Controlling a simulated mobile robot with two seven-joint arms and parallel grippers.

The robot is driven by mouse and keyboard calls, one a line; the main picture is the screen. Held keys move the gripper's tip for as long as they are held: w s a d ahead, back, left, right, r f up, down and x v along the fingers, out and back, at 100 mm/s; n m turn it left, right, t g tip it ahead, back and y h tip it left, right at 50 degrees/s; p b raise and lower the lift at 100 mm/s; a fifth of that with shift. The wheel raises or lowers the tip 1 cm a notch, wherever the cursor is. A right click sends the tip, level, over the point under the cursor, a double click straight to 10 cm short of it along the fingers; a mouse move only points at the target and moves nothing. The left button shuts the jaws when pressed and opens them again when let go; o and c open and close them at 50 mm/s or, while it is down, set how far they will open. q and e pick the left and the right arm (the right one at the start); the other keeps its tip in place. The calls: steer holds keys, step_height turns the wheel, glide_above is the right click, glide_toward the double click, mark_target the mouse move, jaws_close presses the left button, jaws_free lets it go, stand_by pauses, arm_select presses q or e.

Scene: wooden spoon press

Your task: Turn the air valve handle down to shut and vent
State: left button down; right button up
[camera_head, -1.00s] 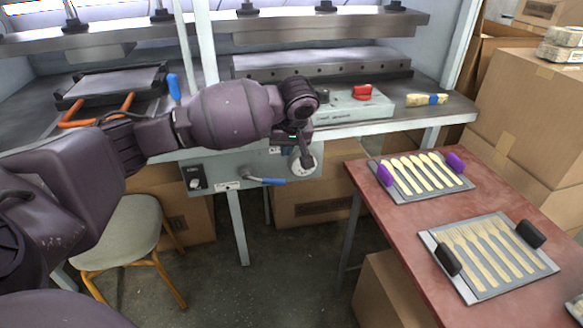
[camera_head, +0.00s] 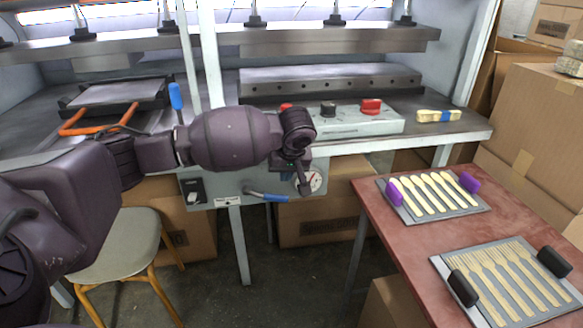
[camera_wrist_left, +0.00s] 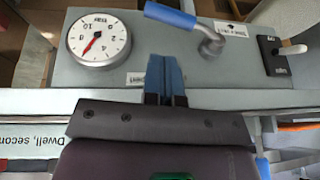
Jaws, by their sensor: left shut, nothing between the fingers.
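The air valve handle (camera_head: 270,197) is a blue-sleeved lever on the grey front panel under the press bench. It points right from its pivot, close to level, dipping slightly. In the left wrist view, the handle (camera_wrist_left: 170,14) shows upside down, with its metal pivot to the right. My left gripper (camera_head: 305,190) is shut and empty, in front of the panel, right of the handle's tip and partly over the round gauge (camera_head: 317,181). In the left wrist view, my blue-padded fingers (camera_wrist_left: 163,62) point toward the panel, apart from the handle. My right gripper is not in view.
A switch box (camera_head: 193,191) is left of the valve. The press bench (camera_head: 345,142) overhangs the panel. A red table (camera_head: 400,235) with two trays of wooden cutlery stands at right. A stool (camera_head: 130,240) and cardboard boxes (camera_head: 325,222) stand below.

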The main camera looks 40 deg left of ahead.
mark_target(277, 195)
arm_select(q)
steer(key=x, duration=0.2)
steer(key=b+x, duration=0.1)
steer(key=x, duration=0.1)
steer(key=b+x, duration=0.1)
steer(key=x, duration=0.1)
steer(key=shift+s+f, duration=0.25)
steer(key=shift+s, duration=0.1)
steer(key=shift+a+f+b, duration=0.25)
steer(key=shift+f+b, duration=0.1)
steer(key=shift+f, duration=0.1)
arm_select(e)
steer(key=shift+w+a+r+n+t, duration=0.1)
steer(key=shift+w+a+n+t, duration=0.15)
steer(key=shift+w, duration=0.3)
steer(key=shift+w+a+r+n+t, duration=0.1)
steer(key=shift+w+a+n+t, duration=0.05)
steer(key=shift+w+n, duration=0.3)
arm_select(q)
steer(key=shift+r+p, duration=0.15)
steer(key=shift+p, duration=0.25)
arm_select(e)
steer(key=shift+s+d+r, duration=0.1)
